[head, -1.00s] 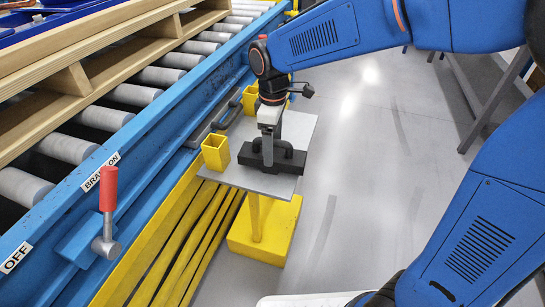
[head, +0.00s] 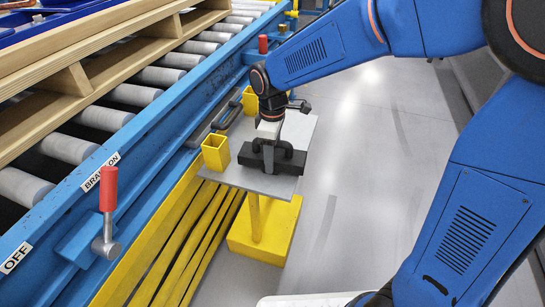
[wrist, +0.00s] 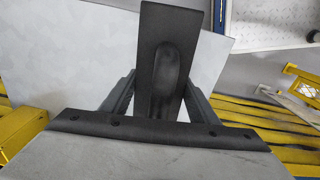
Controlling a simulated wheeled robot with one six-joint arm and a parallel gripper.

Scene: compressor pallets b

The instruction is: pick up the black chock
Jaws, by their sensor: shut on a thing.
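The black chock (head: 290,162), a dark block with a raised handle, is at the near part of a grey stand top (head: 302,130). My gripper (head: 268,155) points down over it and is shut on its handle. In the wrist view, the chock (wrist: 180,35) lies between the two fingers of my gripper (wrist: 160,100), with its rounded handle in the middle. The fingers hide part of the chock. I cannot tell whether its underside touches the stand top.
A yellow square cup (head: 215,152) stands just left of the chock, and another (head: 250,100) is farther back. The blue roller conveyor (head: 150,130) runs along the left, with a red-handled lever (head: 108,190). The grey floor (head: 370,150) right of the stand is clear.

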